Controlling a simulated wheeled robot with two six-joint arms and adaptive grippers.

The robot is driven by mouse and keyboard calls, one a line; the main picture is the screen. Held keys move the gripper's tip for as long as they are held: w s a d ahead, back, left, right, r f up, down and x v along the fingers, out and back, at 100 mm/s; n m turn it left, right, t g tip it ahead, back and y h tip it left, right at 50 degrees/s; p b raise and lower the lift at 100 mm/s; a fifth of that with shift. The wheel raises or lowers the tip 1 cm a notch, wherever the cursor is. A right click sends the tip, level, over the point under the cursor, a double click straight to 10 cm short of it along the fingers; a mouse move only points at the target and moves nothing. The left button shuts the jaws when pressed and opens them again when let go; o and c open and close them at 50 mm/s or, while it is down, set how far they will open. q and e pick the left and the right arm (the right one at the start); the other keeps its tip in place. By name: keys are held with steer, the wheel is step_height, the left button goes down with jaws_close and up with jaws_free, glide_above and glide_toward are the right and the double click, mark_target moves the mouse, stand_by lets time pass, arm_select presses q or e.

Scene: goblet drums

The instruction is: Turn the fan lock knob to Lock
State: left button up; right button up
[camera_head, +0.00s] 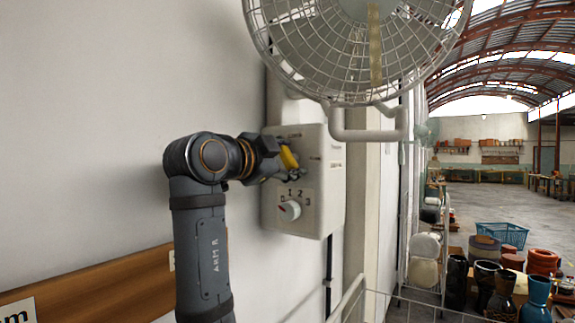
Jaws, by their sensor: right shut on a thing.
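The white fan control box (315,205) is mounted on the wall. A yellow knob (289,157), which I take as the fan lock knob, is on the upper part of its face and looks tilted. My right gripper (287,170) reaches it from the left and is shut on it, hiding part of the knob and the nearby marks. The box's small lettering is too blurred to read. Below is a white dial (289,210) with a red mark and the numbers 0 to 3; it is apart from the gripper. My left gripper is out of view.
The caged fan (355,45) hangs just above the box on a white bracket (370,134). A white wire rack (400,297) stands at the lower right. Drums and pots (500,290) and a blue basket (502,234) are beyond it.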

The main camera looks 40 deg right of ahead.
steer(key=m+b, duration=0.1)
steer(key=m, duration=0.2)
steer(key=shift+m, duration=1.8)
steer(key=shift+f, duration=0.1)
steer(key=o, duration=1.2)
